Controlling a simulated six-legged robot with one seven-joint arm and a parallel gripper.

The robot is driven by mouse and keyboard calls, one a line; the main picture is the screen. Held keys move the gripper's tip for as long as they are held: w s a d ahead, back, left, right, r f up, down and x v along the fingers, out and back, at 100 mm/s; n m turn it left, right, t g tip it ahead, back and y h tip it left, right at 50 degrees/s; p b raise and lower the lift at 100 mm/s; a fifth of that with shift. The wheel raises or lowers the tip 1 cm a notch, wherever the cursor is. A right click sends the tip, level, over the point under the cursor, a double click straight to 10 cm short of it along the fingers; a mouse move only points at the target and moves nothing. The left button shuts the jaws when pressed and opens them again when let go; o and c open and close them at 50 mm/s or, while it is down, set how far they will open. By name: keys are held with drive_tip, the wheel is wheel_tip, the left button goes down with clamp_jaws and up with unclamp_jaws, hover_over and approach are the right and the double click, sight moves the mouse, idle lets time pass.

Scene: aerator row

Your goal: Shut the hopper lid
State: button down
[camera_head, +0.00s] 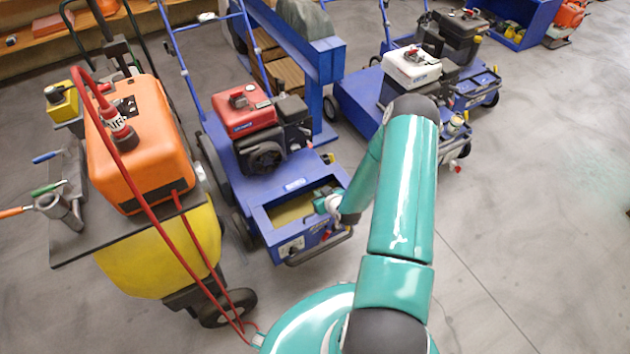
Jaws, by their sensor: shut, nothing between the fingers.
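The blue aerator (262,155) with a red engine on top stands in the middle of the view. The hopper (268,222) is a blue box at its front end, open at the top, with a yellowish inside showing. I cannot clearly make out the lid. My teal arm reaches in from the lower right, and my gripper (326,206) is at the right part of the hopper opening. It is shut and empty. It looks small, and I cannot tell whether it touches the hopper. The arm and wrist hide part of the hopper's right side.
A yellow cart (150,262) with an orange tank (140,140) and red hoses stands close on the left. A second blue machine (362,105) with a white engine stands behind my arm. A blue rack (318,65) stands behind. Grey floor (540,210) is clear on the right.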

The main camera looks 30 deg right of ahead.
drive_tip(key=s+f+t, duration=0.2)
drive_tip(key=s+f, duration=0.2)
drive_tip(key=f, duration=0.6)
drive_tip(key=shift+f, duration=0.15)
idle(0.4)
